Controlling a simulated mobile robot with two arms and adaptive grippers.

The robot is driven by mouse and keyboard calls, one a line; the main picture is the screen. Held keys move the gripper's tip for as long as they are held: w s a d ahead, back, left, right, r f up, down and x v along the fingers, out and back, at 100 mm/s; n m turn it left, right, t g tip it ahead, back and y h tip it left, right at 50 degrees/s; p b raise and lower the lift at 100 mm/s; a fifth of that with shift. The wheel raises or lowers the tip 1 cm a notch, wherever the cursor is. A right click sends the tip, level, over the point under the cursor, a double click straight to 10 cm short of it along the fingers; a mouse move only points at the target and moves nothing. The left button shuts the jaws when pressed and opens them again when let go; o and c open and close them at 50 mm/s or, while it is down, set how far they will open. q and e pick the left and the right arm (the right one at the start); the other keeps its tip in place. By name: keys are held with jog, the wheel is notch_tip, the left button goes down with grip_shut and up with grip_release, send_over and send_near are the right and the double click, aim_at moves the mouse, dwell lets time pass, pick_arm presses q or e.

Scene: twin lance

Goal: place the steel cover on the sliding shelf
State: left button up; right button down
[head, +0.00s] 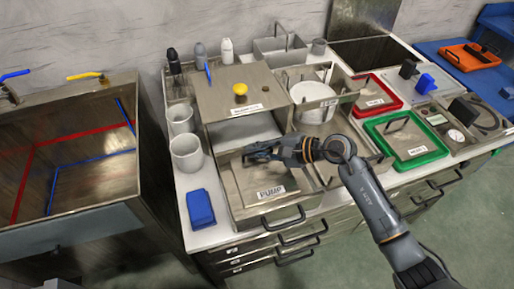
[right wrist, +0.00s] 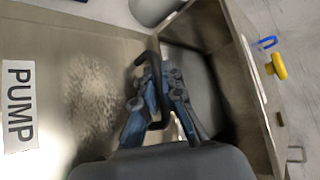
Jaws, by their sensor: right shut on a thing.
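The steel cover (head: 240,199), a flat metal plate with a "PUMP" label, is in the front bay of the worktop, below the open steel box (head: 225,104). It also fills the left of the right wrist view (right wrist: 85,45). My right gripper (head: 252,152) is shut on the cover's dark handle, seen between the fingers in the wrist view (right wrist: 160,85). A pale surface (head: 245,130) shows inside the box behind the cover; I cannot tell if it is the sliding shelf. Whether the cover touches what is under it is hidden. My left gripper is not in view.
Grey cups (head: 186,153) and a blue block (head: 200,209) stand left of the bay. A white pot (head: 312,101), a red-rimmed tray (head: 392,94) and a green-rimmed tray (head: 442,153) lie to the right. A yellow knob (head: 240,89) tops the box. Drawer handles project in front.

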jog(key=c, duration=1.5)
grip_release()
jog(key=shift+f, duration=0.1)
jog(key=b+v, duration=0.2)
jog(key=v, duration=0.9)
jog(key=shift+s+d+r, duration=0.2)
jog(key=shift+d+r, duration=0.1)
jog(key=shift+d, duration=0.15)
